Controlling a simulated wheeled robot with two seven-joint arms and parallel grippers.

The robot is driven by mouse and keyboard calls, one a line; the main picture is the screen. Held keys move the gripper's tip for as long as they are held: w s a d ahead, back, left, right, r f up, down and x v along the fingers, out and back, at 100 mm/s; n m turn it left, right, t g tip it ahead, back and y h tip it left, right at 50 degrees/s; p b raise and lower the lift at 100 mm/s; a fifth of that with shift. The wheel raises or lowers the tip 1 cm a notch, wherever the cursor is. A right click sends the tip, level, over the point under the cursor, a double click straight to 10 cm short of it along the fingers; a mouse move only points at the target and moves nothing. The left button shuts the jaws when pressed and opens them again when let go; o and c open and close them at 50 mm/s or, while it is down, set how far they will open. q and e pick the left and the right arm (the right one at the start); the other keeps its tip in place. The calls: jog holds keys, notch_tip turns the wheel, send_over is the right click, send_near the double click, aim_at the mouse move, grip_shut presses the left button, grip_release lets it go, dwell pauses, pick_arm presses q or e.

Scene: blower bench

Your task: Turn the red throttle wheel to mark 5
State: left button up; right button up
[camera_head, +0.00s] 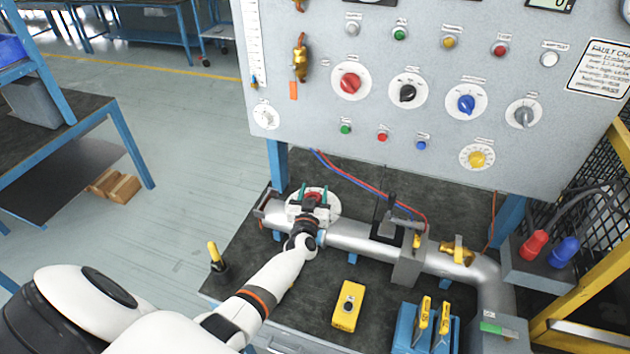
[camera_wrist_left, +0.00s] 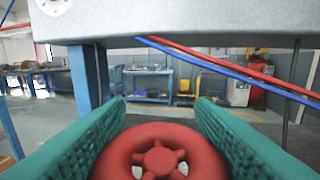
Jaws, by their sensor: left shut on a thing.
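The red throttle wheel (camera_wrist_left: 160,152) fills the lower middle of the left wrist view, between the two green finger pads of my left gripper (camera_wrist_left: 162,120). In the head view the red wheel (camera_head: 313,198) shows as a small patch over a pale round dial (camera_head: 331,205) on the metal pipe (camera_head: 350,236). My left gripper (camera_head: 312,195) is shut on the wheel, with one finger at each side of it. The gripper and wrist hide most of the dial, so its marks and pointer cannot be read. My right gripper is not in view.
A grey panel (camera_head: 455,170) with several coloured knobs and buttons stands behind the pipe. Red and blue hoses (camera_head: 355,184) hang near the wheel. A yellow handheld box (camera_head: 348,305), a blue holder (camera_head: 408,330) and a yellow-handled tool (camera_head: 213,252) are on the dark bench.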

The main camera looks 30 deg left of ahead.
pick_arm(q)
jog(key=shift+n+g+y+p, duration=0.3)
jog(key=shift+n+g+y, duration=0.4)
jog(key=shift+n+y, duration=0.4)
jog(key=shift+s+f+n+g+y, duration=0.15)
jog(key=shift+n+g+y, duration=0.65)
jog(key=shift+y, duration=0.4)
jog(key=n+g+y+b, duration=0.3)
jog(key=shift+s+a+f+g, duration=0.15)
jog(key=shift+a+g, duration=0.1)
jog(key=shift+g, duration=0.15)
jog(key=shift+s+n+g+y+b, duration=0.1)
jog(key=shift+n+g+y+b, duration=0.5)
jog(key=shift+g+b, duration=0.25)
jog(key=shift+s+a+r+n+g+y+b, duration=0.15)
jog(key=shift+n+g+b, duration=0.1)
jog(key=shift+g, duration=0.15)
jog(key=shift+w+r+n+g+y+b, duration=0.1)
jog(key=shift+n+g+y+b, duration=0.05)
jog(key=shift+n+g+b, duration=0.15)
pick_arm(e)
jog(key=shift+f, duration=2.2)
pick_arm(q)
jog(key=o, duration=1)
